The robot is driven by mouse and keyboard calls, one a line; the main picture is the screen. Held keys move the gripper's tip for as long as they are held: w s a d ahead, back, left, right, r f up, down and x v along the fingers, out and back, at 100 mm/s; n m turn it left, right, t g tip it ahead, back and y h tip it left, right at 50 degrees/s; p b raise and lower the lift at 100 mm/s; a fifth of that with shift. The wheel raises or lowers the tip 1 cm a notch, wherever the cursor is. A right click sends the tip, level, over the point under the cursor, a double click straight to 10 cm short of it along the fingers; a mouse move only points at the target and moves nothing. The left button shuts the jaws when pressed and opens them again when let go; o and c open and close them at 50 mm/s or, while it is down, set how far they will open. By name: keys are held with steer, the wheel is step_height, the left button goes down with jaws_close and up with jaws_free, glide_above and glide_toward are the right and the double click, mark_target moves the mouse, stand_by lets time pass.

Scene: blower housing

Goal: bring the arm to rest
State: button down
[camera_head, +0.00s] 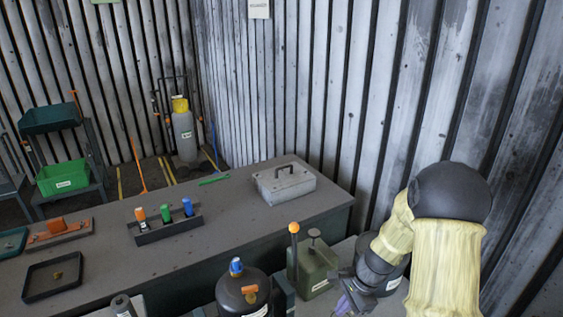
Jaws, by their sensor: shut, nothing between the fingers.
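My arm, in a tan sleeve with a dark rounded joint, shows at the lower right of the head view. It bends down to my gripper (347,300) near the bottom edge. My gripper is small and partly cut off in the picture; it is shut with nothing held. It is just right of a green can (316,268) and in front of a dark round container (392,284), which the arm partly hides.
A dark bottle with a blue top (240,293) stands left of the green can. The long bench (110,245) carries a grey lidded box (284,184), a rack (166,228) with orange, green and blue items, and a black tray (53,277). A ribbed wall stands close behind my arm.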

steer(key=s+a+r+n+t+h, duration=0.1)
steer(key=s+r+n+t+h, duration=0.1)
steer(key=s+r+n, duration=1)
steer(key=n+h, duration=0.1)
steer(key=n, duration=0.1)
steer(key=shift+s+a+r+n+h, duration=0.15)
steer(key=shift+a+r+n+h, duration=0.15)
steer(key=shift+r+h, duration=0.1)
stand_by(1.2)
